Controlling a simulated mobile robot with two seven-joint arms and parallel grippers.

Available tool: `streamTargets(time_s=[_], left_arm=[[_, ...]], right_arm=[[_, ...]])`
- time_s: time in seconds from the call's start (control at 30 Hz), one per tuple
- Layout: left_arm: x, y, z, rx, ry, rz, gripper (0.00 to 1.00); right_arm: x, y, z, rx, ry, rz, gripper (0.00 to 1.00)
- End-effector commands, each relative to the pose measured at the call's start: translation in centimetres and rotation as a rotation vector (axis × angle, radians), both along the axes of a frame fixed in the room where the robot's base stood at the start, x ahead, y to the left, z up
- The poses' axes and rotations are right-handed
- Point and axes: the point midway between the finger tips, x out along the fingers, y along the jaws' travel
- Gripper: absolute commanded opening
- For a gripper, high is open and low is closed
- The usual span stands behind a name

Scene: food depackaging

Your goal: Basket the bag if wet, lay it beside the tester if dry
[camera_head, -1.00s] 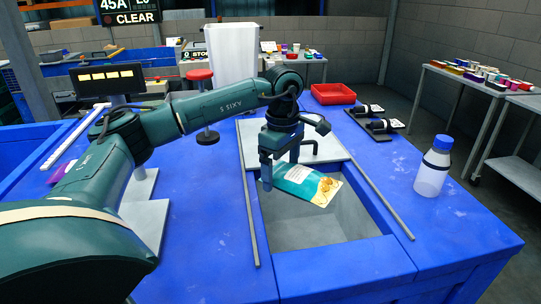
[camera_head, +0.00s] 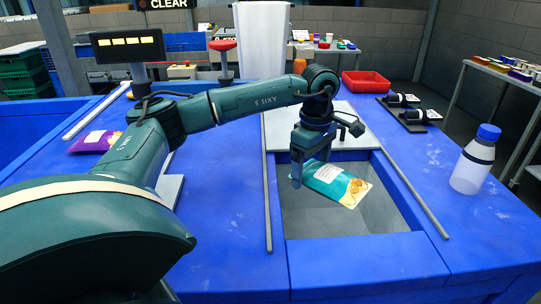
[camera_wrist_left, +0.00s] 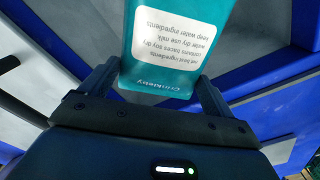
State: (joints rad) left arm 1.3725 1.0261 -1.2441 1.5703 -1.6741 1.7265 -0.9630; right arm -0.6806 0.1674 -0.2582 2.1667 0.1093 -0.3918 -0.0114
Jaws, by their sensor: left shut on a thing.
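My left gripper (camera_head: 309,167) is shut on a teal bag (camera_head: 332,181) with a white label and a food picture at its lower end. It holds the bag tilted over the grey sunken basin (camera_head: 385,215) in the blue table. In the left wrist view the teal bag (camera_wrist_left: 178,75) sits between the two fingers, its white printed label facing the camera. I cannot tell whether the bag is wet. A red basket (camera_head: 366,88) stands at the back right of the table. I cannot tell for sure which thing is the tester. My right gripper is not in view.
A display (camera_head: 128,46) with yellow squares stands at the back left. A purple packet (camera_head: 95,141) lies on the left of the table. A clear bottle (camera_head: 472,165) with a blue cap stands at the right. Metal rails (camera_head: 266,205) flank the basin.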

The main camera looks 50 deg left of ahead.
Motion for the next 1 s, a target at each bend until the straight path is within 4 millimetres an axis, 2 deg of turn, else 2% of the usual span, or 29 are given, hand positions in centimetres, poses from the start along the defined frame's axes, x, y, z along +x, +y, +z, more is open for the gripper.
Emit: streamTargets(time_s=[0.2,0.23,0.33,0.67,0.77,1.0], left_arm=[[0.0,0.0,0.1,0.0,-0.001,0.0,0.63],[0.0,0.0,0.1,0.0,-0.001,0.0,0.91],[0.0,0.0,0.1,0.0,-0.001,0.0,0.99],[0.0,0.0,0.6,0.0,-0.001,0.0,1.0],[0.1,0.0,2.0,-0.001,-0.005,0.0,1.0],[0.1,-0.1,7.4,-0.001,-0.006,-0.001,1.0]], right_arm=[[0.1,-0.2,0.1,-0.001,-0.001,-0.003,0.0],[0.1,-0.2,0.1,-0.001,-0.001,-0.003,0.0],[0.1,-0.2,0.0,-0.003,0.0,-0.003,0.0],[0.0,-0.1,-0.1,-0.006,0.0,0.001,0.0],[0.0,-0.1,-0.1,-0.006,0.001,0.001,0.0],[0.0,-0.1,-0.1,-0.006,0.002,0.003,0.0]])
